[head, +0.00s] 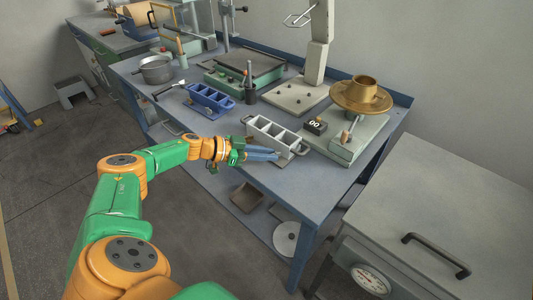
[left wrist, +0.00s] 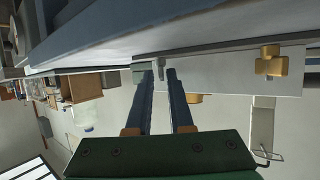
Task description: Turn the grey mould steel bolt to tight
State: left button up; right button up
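The grey mould (head: 290,137), an open block with several compartments, sits near the front edge of the blue bench. My left gripper (head: 278,156) reaches in from the left, low along the mould's near side. In the left wrist view, a small grey steel bolt (left wrist: 160,68) shows between the tips of the two dark blue fingers (left wrist: 160,82). The fingers stand a little apart, one on each side of the bolt. I cannot tell whether they touch it. In the head view the bolt is hidden by the gripper. My right gripper is not in view.
A brass-coloured knob (left wrist: 269,64) shows on the pale plate to the right in the wrist view. A black display box (head: 315,126) and a brass wheel (head: 361,97) stand right.

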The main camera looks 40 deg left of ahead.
pick_arm(q)
jog(key=v, duration=0.7)
jog(key=shift+f+b, duration=0.15)
jog(key=shift+b, duration=0.15)
jog(key=shift+a, duration=0.1)
